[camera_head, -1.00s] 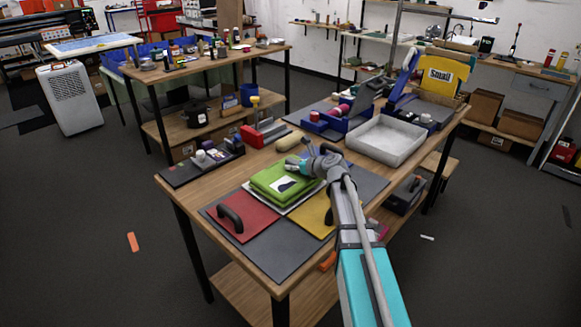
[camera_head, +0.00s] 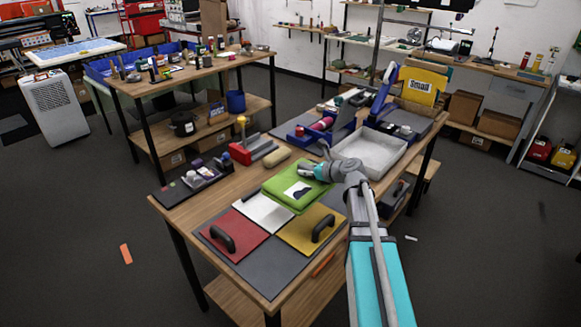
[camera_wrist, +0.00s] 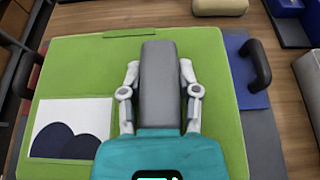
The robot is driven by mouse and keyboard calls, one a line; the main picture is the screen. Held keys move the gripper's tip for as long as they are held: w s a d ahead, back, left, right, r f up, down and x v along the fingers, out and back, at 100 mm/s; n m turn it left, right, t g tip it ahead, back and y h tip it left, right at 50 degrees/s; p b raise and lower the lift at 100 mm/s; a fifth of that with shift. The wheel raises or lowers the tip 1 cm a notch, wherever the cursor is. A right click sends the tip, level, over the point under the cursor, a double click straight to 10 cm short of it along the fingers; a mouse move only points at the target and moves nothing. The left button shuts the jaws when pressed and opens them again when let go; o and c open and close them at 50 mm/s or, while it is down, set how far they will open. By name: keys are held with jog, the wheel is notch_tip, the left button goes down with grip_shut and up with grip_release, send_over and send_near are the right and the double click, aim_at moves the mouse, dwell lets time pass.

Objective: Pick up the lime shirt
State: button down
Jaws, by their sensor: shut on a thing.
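The lime shirt (camera_head: 284,190) is a flat folded green block with a white and dark print.
A red pad (camera_head: 236,238) and a yellow pad (camera_head: 308,232), each with a dark handle, lie near the white one. A grey tray (camera_head: 370,152) stands behind on the right. A tan roll (camera_head: 277,158) and a red holder (camera_head: 252,149) lie behind the shirt.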

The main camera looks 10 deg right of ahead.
jog(key=shift+w+d+p+v, duration=0.1)
jog(key=shift+p+v, duration=0.1)
jog(key=shift+v, duration=0.5)
jog(key=shift+w+d+p+v, duration=0.1)
jog(key=shift+d+p+v, duration=0.1)
jog(key=shift+v, duration=0.5)
jog(key=shift+w+d+p+v, duration=0.1)
jog(key=shift+p+v, duration=0.1)
jog(key=shift+v, duration=0.5)
